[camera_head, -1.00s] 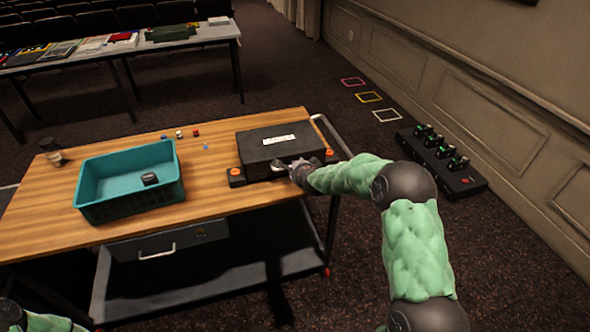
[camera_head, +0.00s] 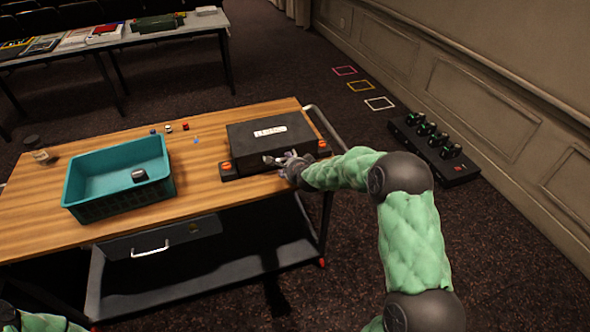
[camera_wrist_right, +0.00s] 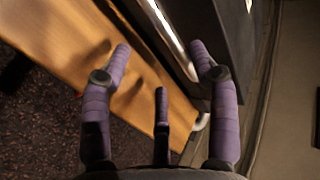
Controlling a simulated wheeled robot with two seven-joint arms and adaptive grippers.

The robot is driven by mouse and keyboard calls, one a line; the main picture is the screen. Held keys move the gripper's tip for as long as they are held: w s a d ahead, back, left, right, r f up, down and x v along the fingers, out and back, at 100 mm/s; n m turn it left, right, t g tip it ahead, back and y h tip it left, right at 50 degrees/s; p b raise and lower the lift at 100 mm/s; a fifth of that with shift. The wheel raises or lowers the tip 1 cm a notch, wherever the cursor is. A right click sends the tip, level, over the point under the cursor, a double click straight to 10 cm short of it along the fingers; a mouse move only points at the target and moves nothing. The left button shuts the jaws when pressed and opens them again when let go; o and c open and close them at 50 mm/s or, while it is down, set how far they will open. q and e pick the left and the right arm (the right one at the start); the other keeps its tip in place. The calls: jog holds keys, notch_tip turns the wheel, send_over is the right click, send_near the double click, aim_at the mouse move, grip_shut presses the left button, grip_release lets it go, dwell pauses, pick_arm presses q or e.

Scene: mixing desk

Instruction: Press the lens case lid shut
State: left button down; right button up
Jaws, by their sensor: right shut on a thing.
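The black lens case (camera_head: 250,152) stands at the right end of the wooden table, with a white label on its lid (camera_head: 285,133) and an orange latch at each front side. The lid lies down over the case; I cannot tell whether a narrow gap is left. The contact itself is partly hidden. My left gripper is out of view.
A jar (camera_head: 38,150) and several small items lie near the table's back edge. A charger strip (camera_head: 437,150) is on the floor to the right.

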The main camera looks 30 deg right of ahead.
jog(key=v, duration=1.1)
jog(key=shift+s+f, duration=0.1)
jog(key=shift+f, duration=0.1)
jog(key=s+a+f+n+g+y, duration=0.2)
jog(key=s+a+f+n, duration=0.15)
jog(key=a+f, duration=0.5)
jog(key=s+a+f+n+g+y, duration=0.25)
jog(key=a+f+n, duration=0.3)
jog(key=f, duration=0.55)
jog(key=s+a+f+n+g, duration=0.2)
jog(key=s+a+f+n, duration=0.1)
jog(key=s+a+f, duration=0.1)
jog(key=s+a+f+n+g+y, duration=0.1)
jog(key=s+a+f+n+g, duration=0.1)
jog(key=s, duration=0.7)
jog(key=s+a+f+n+g+y, duration=0.1)
jog(key=s+a+f+n+g, duration=0.1)
jog(key=s+a+f+n, duration=0.2)
jog(key=s+a+f, duration=0.2)
jog(key=s+a, duration=0.1)
jog(key=a, duration=0.1)
jog(key=shift+a+f, duration=0.2)
jog(key=shift+a, duration=0.15)
